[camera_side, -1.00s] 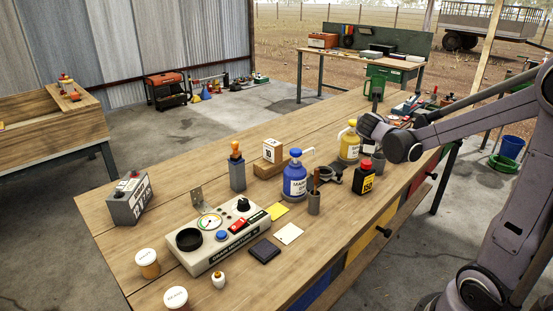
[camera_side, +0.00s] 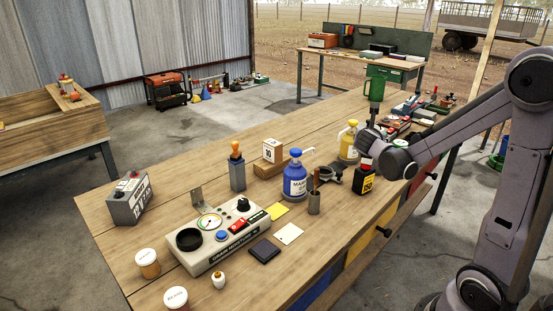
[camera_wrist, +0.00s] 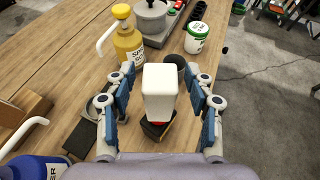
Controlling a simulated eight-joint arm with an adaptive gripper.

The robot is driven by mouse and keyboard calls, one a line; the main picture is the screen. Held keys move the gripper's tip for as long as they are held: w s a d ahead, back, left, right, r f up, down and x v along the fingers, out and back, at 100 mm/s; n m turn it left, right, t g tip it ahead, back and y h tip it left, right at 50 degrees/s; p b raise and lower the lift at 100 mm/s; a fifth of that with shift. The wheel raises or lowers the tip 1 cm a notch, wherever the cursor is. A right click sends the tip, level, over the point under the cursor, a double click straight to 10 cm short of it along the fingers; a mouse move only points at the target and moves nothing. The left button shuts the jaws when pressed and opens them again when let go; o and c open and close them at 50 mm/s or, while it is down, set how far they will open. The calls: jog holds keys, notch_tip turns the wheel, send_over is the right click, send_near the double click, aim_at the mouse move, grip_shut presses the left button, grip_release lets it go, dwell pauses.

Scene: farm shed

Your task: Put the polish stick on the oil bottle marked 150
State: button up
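The black oil bottle (camera_side: 364,184) with a yellow label and red cap stands upright on the bench. Its label reads like 150 but is small. A white block, which I take as the polish stick (camera_wrist: 160,90), stands upright over the red cap; the cap's red edge shows at its base in the wrist view. My gripper (camera_wrist: 161,75) is around the white block, one finger on each side. Gaps show between both finger pads and the block, so the gripper looks open. In the side view my wrist hides most of the stick.
A yellow pump bottle (camera_side: 348,146), a blue pump bottle (camera_side: 294,182) and a grey cup with sticks (camera_side: 314,203) stand left of the oil bottle. A dark cup (camera_wrist: 175,66) and a white-green tub (camera_wrist: 196,38) are close behind it. A grey control box (camera_side: 220,238) stands nearer.

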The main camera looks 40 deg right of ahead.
jog(key=shift+r, duration=0.1)
jog(key=shift+a+r, duration=0.15)
jog(key=shift+a, duration=0.05)
jog(key=v, duration=1.1)
jog(key=s+a+f+m+y, duration=0.1)
jog(key=a+f+m+y, duration=0.1)
jog(key=a+m+y, duration=0.2)
jog(key=s+a+f+m+t+y, duration=0.1)
jog(key=s+a+f+m+y, duration=0.1)
jog(key=a+m, duration=0.8)
jog(key=s+a+f+m+y, duration=0.2)
jog(key=a+f+m+y, duration=0.1)
jog(key=a+m+y, duration=0.3)
jog(key=a+m, duration=0.2)
jog(key=shift+f+m+t+y, duration=0.25)
jog(key=shift+m+t+y, duration=0.05)
jog(key=shift+t, duration=0.1)
